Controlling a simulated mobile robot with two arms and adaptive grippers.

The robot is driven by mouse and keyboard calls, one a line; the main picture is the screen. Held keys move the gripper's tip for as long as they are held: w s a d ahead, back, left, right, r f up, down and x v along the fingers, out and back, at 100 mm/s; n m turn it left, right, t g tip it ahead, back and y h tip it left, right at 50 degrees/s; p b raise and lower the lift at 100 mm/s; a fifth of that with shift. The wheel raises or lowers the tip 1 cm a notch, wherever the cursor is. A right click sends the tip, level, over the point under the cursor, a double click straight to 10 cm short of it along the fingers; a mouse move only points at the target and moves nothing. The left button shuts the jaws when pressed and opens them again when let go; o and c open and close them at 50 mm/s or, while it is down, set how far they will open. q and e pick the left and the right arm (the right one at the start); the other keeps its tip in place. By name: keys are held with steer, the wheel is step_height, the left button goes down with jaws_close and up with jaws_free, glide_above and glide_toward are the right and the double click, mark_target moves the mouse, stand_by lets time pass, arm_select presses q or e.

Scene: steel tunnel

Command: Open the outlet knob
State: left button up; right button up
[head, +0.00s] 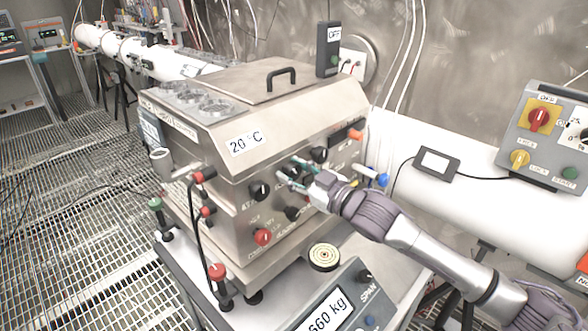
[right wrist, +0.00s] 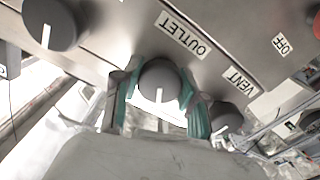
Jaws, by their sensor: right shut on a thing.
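The outlet knob (right wrist: 158,80) is a dark grey round knob with a white pointer line, below the OUTLET label (right wrist: 183,34) in the right wrist view. My right gripper (right wrist: 157,92) has its green-padded fingers on either side of the knob and is shut on it. The pointer line runs roughly straight down in that picture. In the head view my right gripper (head: 289,177) reaches in from the right to the front panel of the steel machine (head: 230,215); its fingers largely hide the outlet knob there. My left gripper is not in view.
Another dark knob (right wrist: 52,22) and a knob by the VENT label (right wrist: 238,82) flank the outlet knob closely. In the head view a red knob (head: 263,237) sits lower on the panel. A scale display (head: 327,311) stands in front, and a control box (head: 548,140) at the right.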

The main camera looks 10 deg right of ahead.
steer(key=n+p, duration=0.1)
steer(key=n, duration=0.5)
steer(key=shift+r+n, duration=0.1)
steer(key=shift+n, duration=0.2)
steer(key=n+p, duration=0.2)
steer(key=n, duration=0.4)
steer(key=n+p, duration=0.1)
steer(key=n, duration=0.5)
steer(key=shift+n, duration=0.3)
steer(key=n+p, duration=0.1)
steer(key=n, duration=0.5)
steer(key=shift+p, duration=0.3)
steer(key=shift+f+n, duration=0.2)
steer(key=shift+n, duration=0.2)
steer(key=o, duration=1.2)
steer(key=shift+c, duration=0.2)
steer(key=shift+s, duration=0.1)
